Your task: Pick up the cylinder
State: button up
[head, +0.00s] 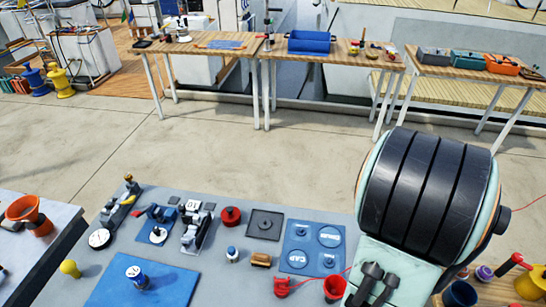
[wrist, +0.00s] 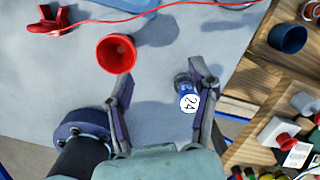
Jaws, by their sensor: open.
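A small blue cylinder (wrist: 187,104) with a white top marked "24" stands on the grey table top in the wrist view. It lies between the fingers of my gripper (wrist: 161,74), close beside the right finger; I cannot tell whether they touch. The fingers are spread wide, with a broad gap between the left finger and the cylinder. In the head view my arm covers this spot, so the cylinder is hidden there. Another blue and white cylinder (head: 136,277) stands on a blue mat (head: 175,287) at the lower left of the head view.
A red cup (wrist: 116,53) stands just beyond the left finger, with a red cord (wrist: 150,12) behind it. A wooden surface (wrist: 244,80) with a dark blue cup (wrist: 287,38) and several small items lies to the right. Other small devices crowd the grey table (head: 200,258).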

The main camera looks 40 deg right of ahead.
jog(key=s+f+m, duration=0.1)
jog(key=s, duration=0.2)
jog(key=s+f+m+g, duration=0.1)
jog(key=s, duration=0.1)
jog(key=s+f+m+y, duration=0.1)
jog(key=s, duration=0.2)
jog(key=shift+s+d+f, duration=0.35)
jog(key=shift+f, duration=0.05)
notch_tip(320, 180, down, 6)
jog(key=shift+f, duration=0.25)
grip_shut()
